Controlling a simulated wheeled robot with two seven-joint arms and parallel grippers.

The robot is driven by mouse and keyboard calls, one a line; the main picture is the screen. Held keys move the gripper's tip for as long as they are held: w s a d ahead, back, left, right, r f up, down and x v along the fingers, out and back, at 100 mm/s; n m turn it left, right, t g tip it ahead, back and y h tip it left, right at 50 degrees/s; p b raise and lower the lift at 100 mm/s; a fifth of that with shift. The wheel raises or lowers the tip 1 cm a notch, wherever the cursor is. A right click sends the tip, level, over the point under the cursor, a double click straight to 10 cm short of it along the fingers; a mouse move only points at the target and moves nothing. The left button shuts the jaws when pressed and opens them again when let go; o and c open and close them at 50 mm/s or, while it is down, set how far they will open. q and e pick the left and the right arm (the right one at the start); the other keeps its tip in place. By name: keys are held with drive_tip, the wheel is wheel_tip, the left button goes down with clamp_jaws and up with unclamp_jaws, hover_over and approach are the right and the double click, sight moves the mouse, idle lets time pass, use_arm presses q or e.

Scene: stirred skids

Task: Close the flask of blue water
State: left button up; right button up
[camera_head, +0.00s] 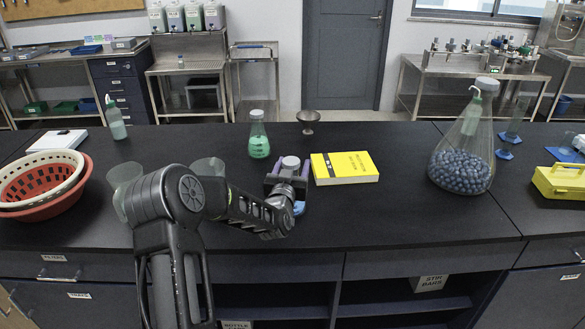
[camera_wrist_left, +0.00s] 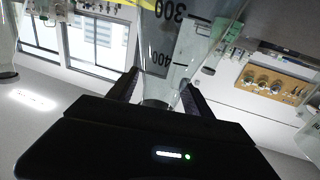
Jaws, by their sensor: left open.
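The flask of blue water is mostly hidden behind my left gripper (camera_head: 288,172) in the head view; a small patch of blue (camera_head: 299,208) shows below the gripper. A pale round piece (camera_head: 290,162) shows between the fingers; I cannot tell if it is a stopper or the flask's mouth. In the left wrist view, clear graduated glass (camera_wrist_left: 172,45) marked 300 and 400 narrows toward the space between the fingers of the left gripper (camera_wrist_left: 160,95). The fingers are apart, one on each side of it. My right gripper is not in view.
A stoppered flask of green liquid (camera_head: 259,147) and a metal dish (camera_head: 308,117) stand behind. A yellow book (camera_head: 344,168) lies just right. A large flask of blue beads (camera_head: 462,160) stands farther right. Glass beakers (camera_head: 122,177) and baskets (camera_head: 72,196) are left.

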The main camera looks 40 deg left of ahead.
use_arm(q)
drive_tip(key=shift+r, duration=0.1)
drive_tip(key=b+v, duration=0.3)
drive_tip(key=v, duration=0.9)
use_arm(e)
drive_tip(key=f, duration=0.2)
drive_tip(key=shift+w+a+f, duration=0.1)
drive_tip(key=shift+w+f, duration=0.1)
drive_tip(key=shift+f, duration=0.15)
use_arm(q)
drive_tip(key=shift+d, duration=0.1)
